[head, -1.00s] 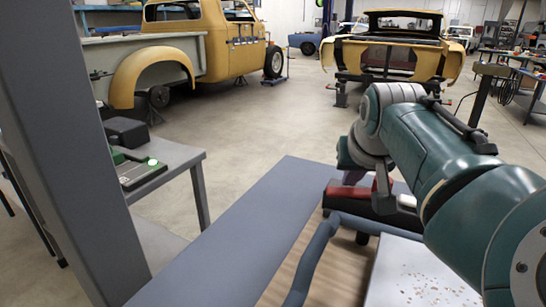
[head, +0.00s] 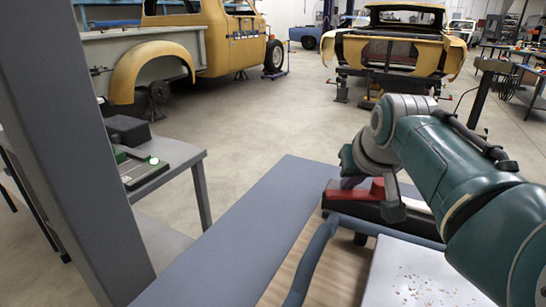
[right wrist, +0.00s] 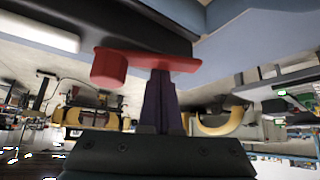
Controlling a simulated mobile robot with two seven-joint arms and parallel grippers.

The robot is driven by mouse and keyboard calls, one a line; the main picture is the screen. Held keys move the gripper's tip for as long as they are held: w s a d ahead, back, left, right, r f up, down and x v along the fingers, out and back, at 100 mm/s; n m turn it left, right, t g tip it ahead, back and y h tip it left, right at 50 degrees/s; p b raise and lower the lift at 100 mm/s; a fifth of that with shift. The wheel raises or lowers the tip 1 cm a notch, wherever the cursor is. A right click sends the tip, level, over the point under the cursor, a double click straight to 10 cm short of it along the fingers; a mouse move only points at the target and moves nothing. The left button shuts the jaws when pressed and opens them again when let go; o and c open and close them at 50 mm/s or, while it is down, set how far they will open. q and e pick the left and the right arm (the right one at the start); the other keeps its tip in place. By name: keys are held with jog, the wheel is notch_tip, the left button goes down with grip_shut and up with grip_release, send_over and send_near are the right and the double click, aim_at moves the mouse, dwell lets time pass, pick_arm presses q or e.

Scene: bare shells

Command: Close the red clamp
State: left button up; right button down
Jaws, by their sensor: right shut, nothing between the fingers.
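The red clamp (head: 377,188) lies on the workbench in front of my right arm, on a dark body. The arm partly hides it in the head view. In the right wrist view, the red clamp part (right wrist: 150,63) is a flat bar with a round knob at its left end. My right gripper (right wrist: 161,78) has its dark purple fingers together, with nothing between them. Their tips are right at the red bar; I cannot tell whether they touch it. In the head view the right gripper (head: 350,182) is mostly hidden. My left gripper is not in view.
The bench has a blue-grey edge (head: 230,225) and a wooden top (head: 335,270). A blue-grey bar (head: 312,262) and a speckled light plate (head: 420,275) are close to the clamp. A side table (head: 190,160) stands left. Yellow vehicle shells are far behind.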

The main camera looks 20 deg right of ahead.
aim_at(364, 198)
jog(key=shift+s+a+r+n+y+p, duration=0.1)
jog(key=shift+s+n+y+p, duration=0.3)
jog(key=shift+n+p, duration=0.4)
jog(key=shift+s+a+r+n+y+p, duration=0.1)
jog(key=shift+s+n+y+p, duration=0.3)
jog(key=shift+p, duration=0.65)
jog(key=shift+s+f+n+y+p, duration=0.1)
jog(key=shift+s+n+y+p, duration=0.1)
jog(key=shift+n+y, duration=0.25)
jog(key=shift+s+f+n+y+p, duration=0.1)
jog(key=shift+n+y+p, duration=0.15)
jog(key=shift+n, duration=0.4)
jog(key=shift+s+a+f+n+y, duration=0.15)
jog(key=shift+s+n+y, duration=0.4)
jog(key=shift+n, duration=0.35)
jog(key=shift+n+y+b, duration=0.25)
jog(key=shift+n+b, duration=0.15)
jog(key=shift+b, duration=0.05)
jog(key=s+n+y+b, duration=0.1)
jog(key=n, duration=0.1)
jog(key=shift+s+n+y+b, duration=0.15)
jog(key=shift+n+y+b, duration=0.15)
jog(key=shift+s+n+g+y+b, duration=0.3)
jog(key=shift+n+g+y, duration=0.1)
jog(key=shift+n+y, duration=0.15)
jog(key=shift+s+d, duration=0.2)
jog(key=shift+s, duration=0.05)
